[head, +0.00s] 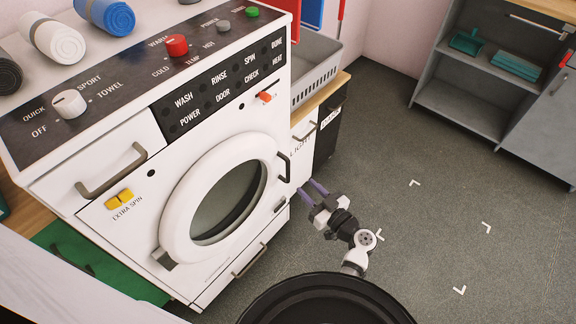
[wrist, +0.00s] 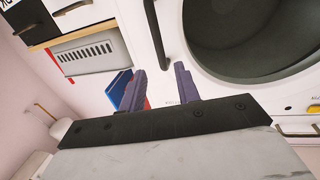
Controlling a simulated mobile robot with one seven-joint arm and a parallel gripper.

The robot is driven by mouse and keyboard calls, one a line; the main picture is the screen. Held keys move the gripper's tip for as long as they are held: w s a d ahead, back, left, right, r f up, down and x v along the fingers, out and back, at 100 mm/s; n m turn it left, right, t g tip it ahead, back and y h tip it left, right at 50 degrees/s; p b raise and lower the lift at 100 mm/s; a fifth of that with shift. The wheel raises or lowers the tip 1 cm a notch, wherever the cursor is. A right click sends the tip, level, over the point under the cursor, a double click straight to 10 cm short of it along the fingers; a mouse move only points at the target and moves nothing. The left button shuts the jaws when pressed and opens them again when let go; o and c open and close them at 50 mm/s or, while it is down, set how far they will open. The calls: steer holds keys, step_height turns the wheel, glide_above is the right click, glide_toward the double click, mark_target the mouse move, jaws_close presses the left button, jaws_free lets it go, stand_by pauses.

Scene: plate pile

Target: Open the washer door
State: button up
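The white washer (head: 110,155) stands at the left in the head view. Its round white door (head: 180,214) with dark glass looks shut against the front. A dark upright bar handle (head: 284,167) is at the door's right side. My gripper (head: 309,187) is just right of and below this handle, with its purple fingers pointing toward the washer. In the wrist view the gripper (wrist: 156,70) has its fingers apart with nothing between them. The handle (wrist: 155,35) shows beyond the fingertips, roughly between them, and the door (wrist: 205,65) is to its right. I see no contact.
A counter with a grey basket (head: 315,80) and drawers adjoins the washer on the right. A grey shelf unit (head: 480,75) stands at the back right. The floor (head: 440,200) between is clear.

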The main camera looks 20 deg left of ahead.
mark_target(288, 168)
steer(key=p+x, duration=0.2)
steer(key=x, duration=0.8)
steer(key=shift+w+a+r+p, duration=0.1)
steer(key=shift+w+a+p, duration=0.05)
steer(key=shift+p, duration=0.15)
jaws_close()
